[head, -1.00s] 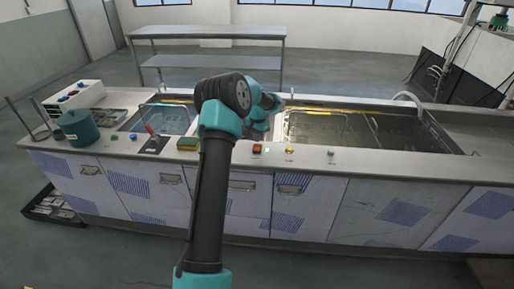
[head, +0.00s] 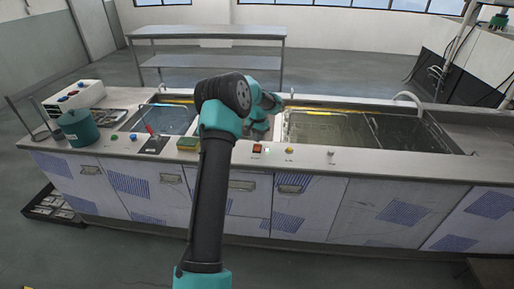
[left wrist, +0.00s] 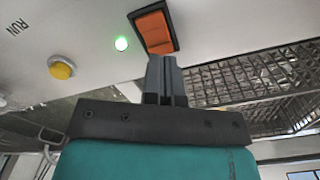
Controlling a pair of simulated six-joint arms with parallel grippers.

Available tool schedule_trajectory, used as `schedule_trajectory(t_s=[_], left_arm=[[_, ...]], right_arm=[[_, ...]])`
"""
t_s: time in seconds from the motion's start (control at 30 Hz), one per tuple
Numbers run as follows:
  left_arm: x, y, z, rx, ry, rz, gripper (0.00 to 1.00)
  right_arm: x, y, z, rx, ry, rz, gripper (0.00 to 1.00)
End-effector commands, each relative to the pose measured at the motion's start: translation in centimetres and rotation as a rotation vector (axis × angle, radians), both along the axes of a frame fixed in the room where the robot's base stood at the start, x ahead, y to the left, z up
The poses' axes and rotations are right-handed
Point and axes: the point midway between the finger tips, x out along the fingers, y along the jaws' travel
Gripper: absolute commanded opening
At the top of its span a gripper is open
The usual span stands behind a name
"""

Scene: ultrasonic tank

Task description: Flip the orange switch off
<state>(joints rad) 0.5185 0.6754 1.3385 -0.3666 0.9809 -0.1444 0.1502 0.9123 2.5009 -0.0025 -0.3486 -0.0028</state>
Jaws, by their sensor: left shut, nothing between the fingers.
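The orange switch (left wrist: 155,28) is a rocker in a dark frame on the light panel in the left wrist view. In the head view it is a small red-orange block (head: 257,148) on the counter's front edge. My left gripper (left wrist: 162,62) is shut and empty, its fingertips at the near end of the switch; I cannot tell whether they touch it. In the head view my left wrist (head: 258,126) is just behind the switch, and the fingertips are hard to make out. A green light (left wrist: 121,44) glows beside the switch. My right gripper is not in view.
A yellow button (left wrist: 62,68) sits near the switch, with a RUN label beyond it. Behind the switch is a tank with a mesh basket (left wrist: 250,80). A green-yellow sponge (head: 187,144), a teal pot (head: 79,128) and a smaller basin (head: 170,118) lie left.

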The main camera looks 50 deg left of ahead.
Motion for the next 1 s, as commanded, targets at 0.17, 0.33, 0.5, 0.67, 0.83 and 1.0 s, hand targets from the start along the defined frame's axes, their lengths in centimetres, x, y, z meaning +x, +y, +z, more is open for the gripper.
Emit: schedule_trajectory(t_s=[0.17,0.33,0.5,0.67,0.83,1.0], left_arm=[[0.00,0.00,0.00,0.000,0.000,0.000,0.00],[0.00,0.00,0.00,0.000,0.000,0.000,0.00],[0.00,0.00,-0.12,0.000,0.000,0.000,0.00],[0.00,0.00,-0.31,0.000,0.000,0.000,0.00],[0.01,0.00,-0.51,0.000,0.000,0.000,0.00],[0.00,0.00,-0.72,0.000,0.000,0.000,0.00]], right_arm=[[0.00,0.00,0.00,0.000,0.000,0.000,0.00],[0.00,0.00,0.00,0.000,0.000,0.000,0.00],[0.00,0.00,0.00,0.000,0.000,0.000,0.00],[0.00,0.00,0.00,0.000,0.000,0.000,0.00],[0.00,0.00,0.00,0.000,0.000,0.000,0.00],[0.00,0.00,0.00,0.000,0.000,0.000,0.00]])
